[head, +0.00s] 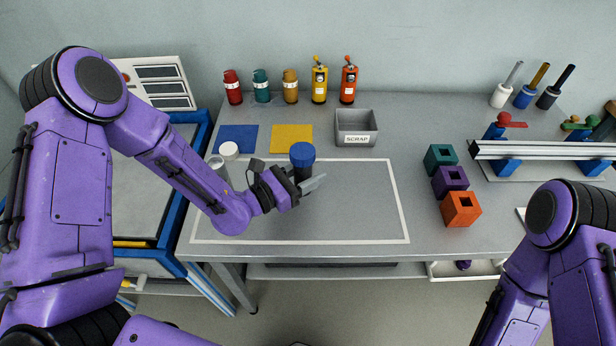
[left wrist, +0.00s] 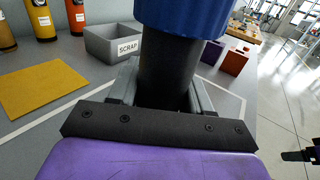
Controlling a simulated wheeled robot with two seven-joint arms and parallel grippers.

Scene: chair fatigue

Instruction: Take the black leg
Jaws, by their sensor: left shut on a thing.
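The black leg (head: 303,171) is a dark upright cylinder with a wide blue cap (head: 302,152) on top. It stands inside the white-outlined area of the table. In the left wrist view, the black leg (left wrist: 168,72) rises between the grey fingers, with the blue cap (left wrist: 182,16) cut off at the top. My left gripper (head: 306,184) reaches in from the left and is shut on the black leg low down. The leg's lower end is hidden by the gripper. My right gripper is out of the head view; only that arm shows at lower right.
The grey scrap bin (head: 356,127) stands behind the leg. A blue mat (head: 238,138) and a yellow mat (head: 291,138) lie at back left. A silver cylinder (head: 217,165) stands left. Teal, purple and orange blocks (head: 461,208) stand right. The outlined area's right half is clear.

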